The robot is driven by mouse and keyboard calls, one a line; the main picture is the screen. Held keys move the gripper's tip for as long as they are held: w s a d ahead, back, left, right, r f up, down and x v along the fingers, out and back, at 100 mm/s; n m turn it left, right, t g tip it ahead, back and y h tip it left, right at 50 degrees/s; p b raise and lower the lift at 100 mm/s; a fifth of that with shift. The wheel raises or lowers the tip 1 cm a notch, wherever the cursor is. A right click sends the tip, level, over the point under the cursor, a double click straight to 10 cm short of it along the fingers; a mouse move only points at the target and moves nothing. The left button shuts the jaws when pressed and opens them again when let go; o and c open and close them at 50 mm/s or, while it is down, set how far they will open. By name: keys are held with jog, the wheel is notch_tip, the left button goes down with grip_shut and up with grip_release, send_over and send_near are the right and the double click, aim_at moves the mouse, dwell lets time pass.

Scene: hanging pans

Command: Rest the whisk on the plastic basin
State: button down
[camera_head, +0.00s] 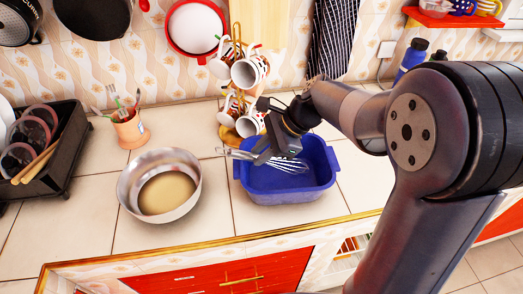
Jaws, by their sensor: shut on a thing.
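A blue plastic basin (290,190) stands on the tiled counter near its front edge. My gripper (268,155) is over the left back part of the basin and is shut on the whisk (291,165). The whisk's wire loops lie over the basin's opening, pointing right. Its handle end sticks out to the left past the basin's rim. I cannot tell whether the whisk touches the basin. My gripper hides part of the whisk and the basin's back rim.
A metal bowl (160,184) stands left of the basin. A mug rack with mugs (250,70) is close behind my gripper. A cup of utensils (131,129) and a black dish rack (62,147) stand farther left. Blue bottles (411,57) are at the back right.

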jog(key=c, duration=1.2)
grip_release()
jog(key=shift+r, duration=0.1)
jog(key=v, duration=1)
jog(key=shift+d+r, duration=0.25)
jog(key=x, duration=1.1)
jog(key=shift+s, duration=0.1)
notch_tip(320, 180, up, 5)
jog(key=p, duration=0.3)
